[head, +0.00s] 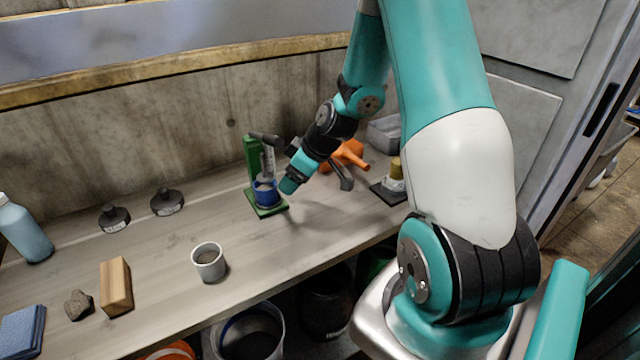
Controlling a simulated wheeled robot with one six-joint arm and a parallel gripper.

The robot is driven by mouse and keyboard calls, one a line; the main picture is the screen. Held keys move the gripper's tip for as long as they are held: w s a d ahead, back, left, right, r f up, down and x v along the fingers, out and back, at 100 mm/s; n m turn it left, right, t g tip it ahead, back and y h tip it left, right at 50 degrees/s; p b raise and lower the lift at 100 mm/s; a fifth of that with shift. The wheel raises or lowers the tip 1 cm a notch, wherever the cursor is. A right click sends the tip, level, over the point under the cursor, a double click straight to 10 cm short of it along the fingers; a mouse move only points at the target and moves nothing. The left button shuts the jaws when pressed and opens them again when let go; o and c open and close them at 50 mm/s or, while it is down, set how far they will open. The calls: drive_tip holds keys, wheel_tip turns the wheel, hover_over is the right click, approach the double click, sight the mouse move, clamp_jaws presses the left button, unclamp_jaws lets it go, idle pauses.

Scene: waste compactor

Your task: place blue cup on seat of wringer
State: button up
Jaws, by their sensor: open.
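The blue cup (266,194) stands upright on the green base plate, the seat, of the wringer (251,160). Grey material shows inside its rim. The wringer has a green upright, a dark lever at the top and a grey plunger above the cup. My gripper (287,184) is just right of the cup, at the end of my lowered arm. It is open and seems clear of the cup, though its fingers are small and hard to make out.
A white cup (209,262) stands front left on the bench. Two dark weights (167,202), a wooden block (116,286), a stone (78,305) and a blue bottle (26,232) are farther left. An orange tool (350,154) lies right of the wringer. The bench front centre is clear.

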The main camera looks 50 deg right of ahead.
drive_tip(key=s+d, duration=0.3)
drive_tip(key=s, duration=0.3)
drive_tip(key=shift+s+b, duration=0.2)
drive_tip(key=shift+b, duration=0.25)
